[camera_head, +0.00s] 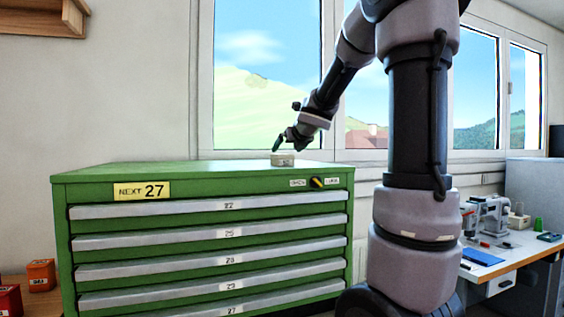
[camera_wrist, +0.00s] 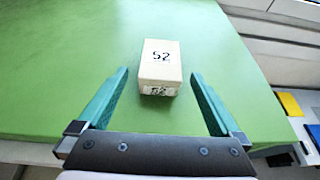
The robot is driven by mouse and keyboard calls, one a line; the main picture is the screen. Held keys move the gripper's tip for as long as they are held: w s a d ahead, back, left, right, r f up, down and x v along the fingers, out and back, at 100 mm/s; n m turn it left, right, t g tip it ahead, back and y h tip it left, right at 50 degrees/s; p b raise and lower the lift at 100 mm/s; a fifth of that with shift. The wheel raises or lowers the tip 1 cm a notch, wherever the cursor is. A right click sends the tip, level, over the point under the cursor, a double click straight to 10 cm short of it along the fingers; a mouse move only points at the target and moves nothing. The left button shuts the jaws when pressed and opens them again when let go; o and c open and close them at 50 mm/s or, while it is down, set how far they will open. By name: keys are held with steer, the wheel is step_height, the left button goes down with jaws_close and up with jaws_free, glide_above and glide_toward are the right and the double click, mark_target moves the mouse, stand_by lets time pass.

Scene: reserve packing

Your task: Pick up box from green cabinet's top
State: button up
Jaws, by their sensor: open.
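A small beige box (camera_wrist: 161,58) marked 52 sits on the top of the green cabinet (camera_wrist: 60,35), near its edge in the wrist view. In the head view the box (camera_head: 282,159) rests on the cabinet top (camera_head: 215,169). My gripper (camera_wrist: 160,80) is open, with one teal finger to the left of the box and one to the right; gaps show on both sides. In the head view my gripper (camera_head: 279,146) is just above and beside the box. I cannot tell how far its fingertips are above the top.
The cabinet has several numbered drawers (camera_head: 210,242) and a yellow NEXT 27 label (camera_head: 142,190). Red boxes (camera_head: 41,275) are at the lower left. A desk (camera_head: 512,250) with a grey machine (camera_head: 490,214) stands at the right. The rest of the cabinet top looks clear.

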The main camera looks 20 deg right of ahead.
steer(key=x, duration=0.8)
steer(key=shift+w+d+r, duration=0.1)
steer(key=shift+w+r, duration=0.05)
steer(key=c, duration=1.3)
steer(key=shift+r, duration=0.15)
